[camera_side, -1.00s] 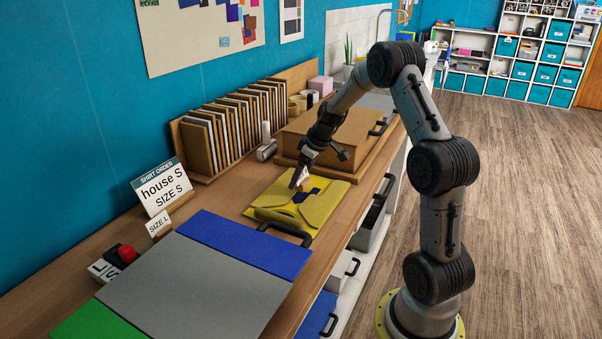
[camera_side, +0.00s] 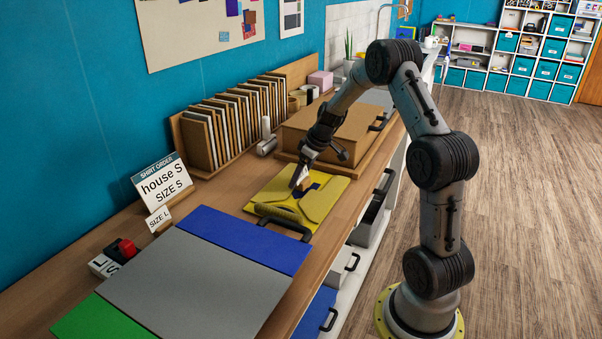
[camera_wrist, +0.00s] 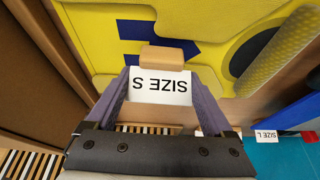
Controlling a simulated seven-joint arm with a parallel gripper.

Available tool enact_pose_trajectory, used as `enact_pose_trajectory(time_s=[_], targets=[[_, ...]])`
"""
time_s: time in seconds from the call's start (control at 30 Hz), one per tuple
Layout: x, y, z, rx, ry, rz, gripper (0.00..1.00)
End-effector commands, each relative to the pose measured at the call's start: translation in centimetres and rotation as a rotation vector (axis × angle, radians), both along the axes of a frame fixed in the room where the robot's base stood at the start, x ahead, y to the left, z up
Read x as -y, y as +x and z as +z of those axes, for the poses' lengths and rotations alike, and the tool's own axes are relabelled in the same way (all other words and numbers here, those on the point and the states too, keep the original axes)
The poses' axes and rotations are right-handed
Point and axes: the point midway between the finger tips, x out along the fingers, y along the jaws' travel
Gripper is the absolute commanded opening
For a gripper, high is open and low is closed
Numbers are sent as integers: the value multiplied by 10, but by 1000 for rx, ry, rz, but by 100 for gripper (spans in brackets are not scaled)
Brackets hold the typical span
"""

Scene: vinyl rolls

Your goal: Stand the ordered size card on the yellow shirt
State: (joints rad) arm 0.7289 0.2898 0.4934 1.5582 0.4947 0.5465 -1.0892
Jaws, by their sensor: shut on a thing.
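The yellow shirt (camera_side: 285,203) lies folded on the counter, with a blue house shape (camera_wrist: 160,38) on it. My gripper (camera_side: 300,182) is low over the shirt's far part, pointing down. In the wrist view its two fingers are shut on the SIZE S card (camera_wrist: 160,86), a white card in a small wooden foot (camera_wrist: 169,57). The foot is right at the shirt; I cannot tell whether it touches. The SIZE L card (camera_side: 158,220) stands on the counter at the left. Behind it the shirt order sign (camera_side: 163,187) reads "house S, SIZE S".
A grey board (camera_side: 190,281) with blue and green ends fills the near counter. A wooden rack (camera_side: 197,160) of sheets and a brown box-like press (camera_side: 325,135) stand behind the shirt.

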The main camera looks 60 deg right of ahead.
Motion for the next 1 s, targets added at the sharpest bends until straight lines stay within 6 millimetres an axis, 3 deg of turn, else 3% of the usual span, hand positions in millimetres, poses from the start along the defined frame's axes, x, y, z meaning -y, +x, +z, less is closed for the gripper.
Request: enact_pose_trajectory(time_s=[0.67, 0.7, 0.77, 1.0], targets=[[0, 0, -3, 1, -1, 0, 0], [0, 0, -3, 1, -1, 0, 92], [0, 0, -3, 1, -1, 0, 100], [0, 0, -3, 0, 0, 0, 100]])
